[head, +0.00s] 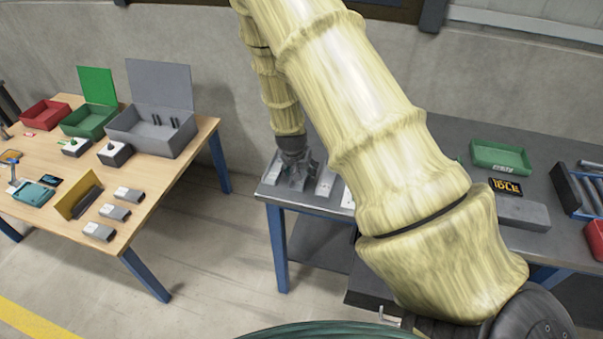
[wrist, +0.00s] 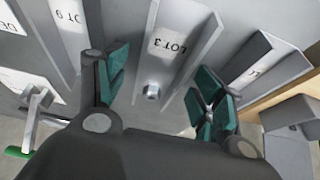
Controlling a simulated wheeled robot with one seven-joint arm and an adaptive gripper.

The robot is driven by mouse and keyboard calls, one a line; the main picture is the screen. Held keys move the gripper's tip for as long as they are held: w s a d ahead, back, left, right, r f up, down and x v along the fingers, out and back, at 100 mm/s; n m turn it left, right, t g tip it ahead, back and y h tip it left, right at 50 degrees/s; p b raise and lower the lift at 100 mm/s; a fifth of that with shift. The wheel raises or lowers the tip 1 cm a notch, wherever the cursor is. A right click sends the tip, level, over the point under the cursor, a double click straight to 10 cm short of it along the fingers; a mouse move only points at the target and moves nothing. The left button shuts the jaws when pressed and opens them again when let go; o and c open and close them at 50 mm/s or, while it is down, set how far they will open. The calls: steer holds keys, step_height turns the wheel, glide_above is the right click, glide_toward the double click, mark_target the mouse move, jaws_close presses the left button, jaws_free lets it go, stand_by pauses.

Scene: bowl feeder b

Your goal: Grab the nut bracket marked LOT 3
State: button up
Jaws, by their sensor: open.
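The nut bracket marked LOT 3 (wrist: 176,52) is a light grey metal channel with raised side walls, a white label and a hex nut near its close end. It lies on the grey table in the wrist view, between my open fingers. My gripper (wrist: 160,95) is open, with one green-padded finger to each side of the bracket; whether the pads touch it I cannot tell. In the head view my gripper (head: 293,160) is over the left end of the grey table, and my arm hides part of that table.
Similar brackets lie close on both sides: a left bracket (wrist: 68,38) and a right bracket (wrist: 262,62). A small clamp-like piece with a green handle (wrist: 36,108) is at the lower left. A green tray (head: 500,156) and a grey block (head: 522,212) are farther right on the table.

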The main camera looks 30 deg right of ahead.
steer(key=shift+f, duration=0.15)
steer(key=shift+s+a, duration=0.1)
steer(key=c, duration=1.2)
steer(key=shift+o, duration=0.2)
